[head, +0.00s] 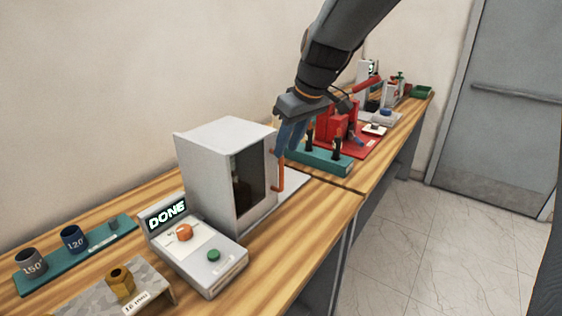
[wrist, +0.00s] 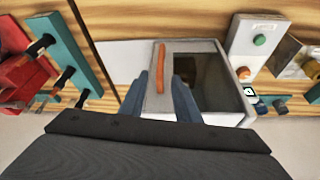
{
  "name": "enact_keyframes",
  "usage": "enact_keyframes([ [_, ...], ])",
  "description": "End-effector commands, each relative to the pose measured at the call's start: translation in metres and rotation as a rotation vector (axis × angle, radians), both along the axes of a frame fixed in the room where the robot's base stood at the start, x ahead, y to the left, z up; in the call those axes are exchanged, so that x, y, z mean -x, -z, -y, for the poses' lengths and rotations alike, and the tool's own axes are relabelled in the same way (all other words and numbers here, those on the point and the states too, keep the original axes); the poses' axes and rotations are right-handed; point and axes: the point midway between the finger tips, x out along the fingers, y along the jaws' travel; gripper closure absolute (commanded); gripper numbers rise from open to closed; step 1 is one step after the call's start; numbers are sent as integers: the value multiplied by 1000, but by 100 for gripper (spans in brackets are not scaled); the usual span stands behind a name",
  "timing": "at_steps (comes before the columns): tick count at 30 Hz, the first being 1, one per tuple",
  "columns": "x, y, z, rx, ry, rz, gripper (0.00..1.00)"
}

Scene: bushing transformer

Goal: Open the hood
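The hood is a white box (head: 205,170) with a dark window, closed as far as I can see, standing on the wooden bench. Its upright orange handle (head: 280,172) is on the right edge of the front. My gripper (head: 291,138) is at the handle's upper end, its blue fingers pointing down. In the wrist view, the orange handle (wrist: 160,68) lies in line with the gap between the two spread fingertips of my gripper (wrist: 158,88). The gripper is open and not closed on the handle. Whether a finger touches it I cannot tell.
A control unit (head: 200,255) reading "DONE" stands in front of the hood. A teal rack (head: 322,160) with black-handled tools and a red press (head: 338,125) are close on the right. A teal tray (head: 45,270) with cups is at left. The floor right of the bench is clear.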

Motion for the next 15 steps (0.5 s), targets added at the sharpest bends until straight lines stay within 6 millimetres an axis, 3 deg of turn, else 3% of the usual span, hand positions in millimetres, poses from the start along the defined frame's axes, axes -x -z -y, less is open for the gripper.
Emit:
enact_keyframes([
  [9,-11,43,-11,2,2,-5,70],
  [15,-17,61,-15,2,3,-4,70],
])
